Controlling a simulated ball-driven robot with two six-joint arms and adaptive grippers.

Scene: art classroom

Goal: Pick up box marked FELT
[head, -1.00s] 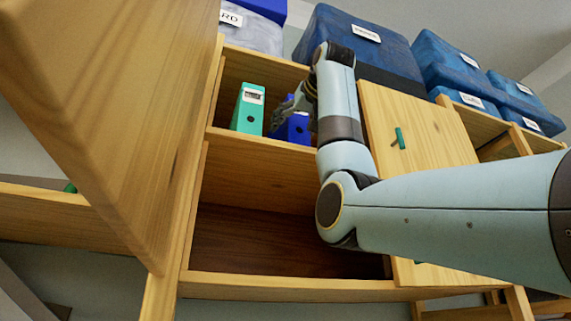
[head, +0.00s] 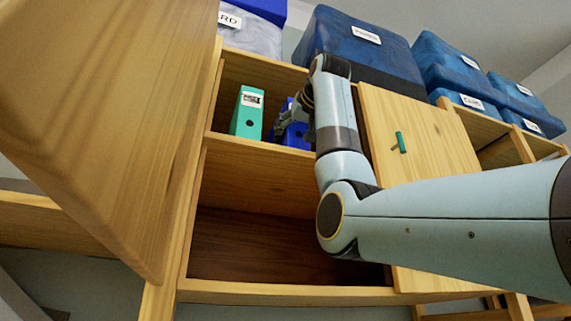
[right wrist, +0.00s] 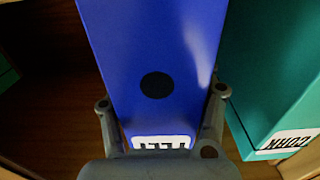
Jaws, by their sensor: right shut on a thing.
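A blue box file (head: 296,136) stands on the upper shelf of the open wooden cabinet, partly hidden behind my right gripper (head: 289,117). In the right wrist view the blue box (right wrist: 155,45) fills the middle, with a dark round hole in its face. Its white label (right wrist: 162,142) is upside down and half covered by the gripper, so its lettering is only partly seen. The right gripper (right wrist: 161,98) has one finger on each side of the box and is shut on it. My left gripper is not in view.
A green box file (head: 247,112) stands left of the blue one; its label shows in part in the right wrist view (right wrist: 295,141). An open wooden door (head: 100,130) fills the left. The lower compartment (head: 260,243) is empty. Large blue boxes (head: 360,50) stand on top.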

